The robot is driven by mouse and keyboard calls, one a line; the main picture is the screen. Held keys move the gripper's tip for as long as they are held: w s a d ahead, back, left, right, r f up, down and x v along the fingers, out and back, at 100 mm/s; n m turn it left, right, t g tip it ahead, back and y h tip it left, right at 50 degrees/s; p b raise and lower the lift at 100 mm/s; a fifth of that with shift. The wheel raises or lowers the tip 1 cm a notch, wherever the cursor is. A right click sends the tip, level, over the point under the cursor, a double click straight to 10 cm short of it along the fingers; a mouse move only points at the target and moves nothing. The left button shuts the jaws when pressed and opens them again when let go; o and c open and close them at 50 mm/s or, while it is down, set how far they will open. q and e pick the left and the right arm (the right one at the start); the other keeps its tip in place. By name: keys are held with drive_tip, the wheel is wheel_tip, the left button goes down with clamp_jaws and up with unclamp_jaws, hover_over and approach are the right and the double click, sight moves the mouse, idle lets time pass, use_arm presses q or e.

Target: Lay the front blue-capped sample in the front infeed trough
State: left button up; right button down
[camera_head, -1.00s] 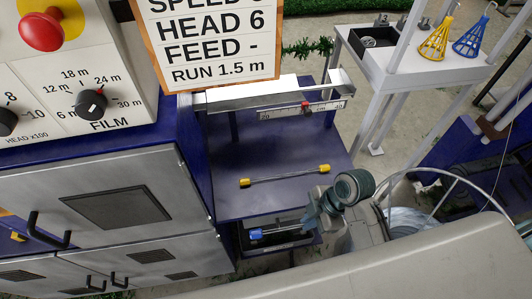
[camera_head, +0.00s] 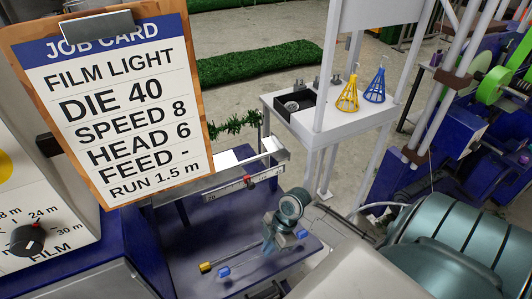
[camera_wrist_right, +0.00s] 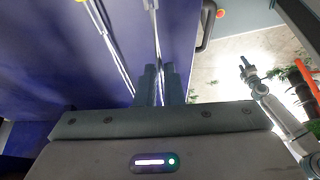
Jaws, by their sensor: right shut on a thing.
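My right gripper (camera_head: 272,240) is shut on the blue-capped sample, a thin rod with a blue cap (camera_head: 223,271) at its near-left end and another at its right end. It holds the rod over the blue tabletop (camera_head: 215,240), and I cannot tell whether the rod touches it. In the right wrist view the rod (camera_wrist_right: 155,30) runs up from between my fingers (camera_wrist_right: 161,85). A yellow-capped rod (camera_head: 205,267) lies just behind it, its far end hidden by my gripper. A metal channel (camera_head: 225,179) at the table's back looks like a trough.
The job card (camera_head: 115,100) stands tall at the left. A large grey-green rounded body (camera_head: 450,250) fills the right front.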

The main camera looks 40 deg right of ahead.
drive_tip(key=w+d, duration=0.2)
drive_tip(key=shift+w+f+p, duration=0.15)
drive_tip(key=shift+w+p, duration=0.15)
drive_tip(key=shift+w, duration=0.05)
wheel_tip(320, 180, down, 3)
drive_tip(key=shift+f+p, duration=0.15)
drive_tip(key=shift+p, duration=0.65)
drive_tip(key=shift+f, duration=0.1)
drive_tip(key=shift+f, duration=0.15)
drive_tip(key=c, duration=1.8)
unclamp_jaws()
drive_tip(key=shift+c, duration=0.2)
